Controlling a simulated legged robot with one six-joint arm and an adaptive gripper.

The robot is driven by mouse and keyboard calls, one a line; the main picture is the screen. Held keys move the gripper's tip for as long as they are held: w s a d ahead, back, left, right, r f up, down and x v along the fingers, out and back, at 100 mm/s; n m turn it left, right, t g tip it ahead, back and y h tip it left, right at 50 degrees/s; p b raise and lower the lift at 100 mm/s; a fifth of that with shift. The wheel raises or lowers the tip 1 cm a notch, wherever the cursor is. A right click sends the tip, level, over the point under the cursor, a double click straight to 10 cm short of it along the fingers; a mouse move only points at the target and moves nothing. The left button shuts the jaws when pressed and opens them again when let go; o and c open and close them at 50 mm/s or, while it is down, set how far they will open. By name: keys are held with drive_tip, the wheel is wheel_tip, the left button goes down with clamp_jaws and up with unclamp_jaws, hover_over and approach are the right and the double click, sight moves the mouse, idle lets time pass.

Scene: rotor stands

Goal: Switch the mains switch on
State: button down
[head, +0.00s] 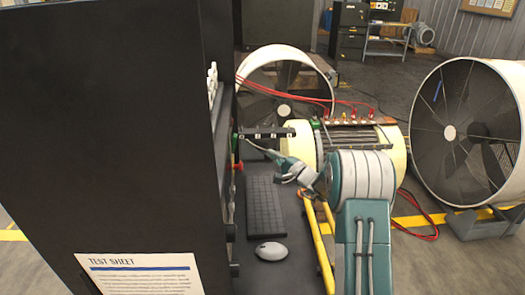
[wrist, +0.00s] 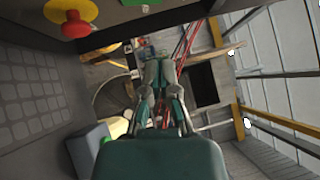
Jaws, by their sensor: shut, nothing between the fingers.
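My gripper (head: 256,147) is shut and empty, with its fingertips close to the face of the tall black cabinet (head: 125,120). The wrist view shows its two fingers (wrist: 158,68) together. That face is seen almost edge-on in the head view, so I cannot tell which part is the mains switch. A green part (head: 234,143) and a red button (head: 237,166) stick out from it near the fingertips. In the wrist view the red button (wrist: 73,22) sits on a yellow disc, beside a green part (wrist: 112,3) at the top edge.
A keyboard (head: 265,207) and a mouse (head: 270,251) lie on a shelf below my gripper. A yellow rail (head: 318,240) runs along its right. A cream motor (head: 390,150) with red cables and two large fans (head: 465,130) stand beyond. A test sheet (head: 140,275) hangs on the cabinet.

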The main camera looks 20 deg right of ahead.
sight(234, 143)
drive_tip(key=w+a+r, duration=0.2)
drive_tip(key=w+a, duration=0.5)
drive_tip(key=a, duration=0.1)
drive_tip(key=shift+w, duration=0.3)
drive_tip(key=shift+r, duration=0.2)
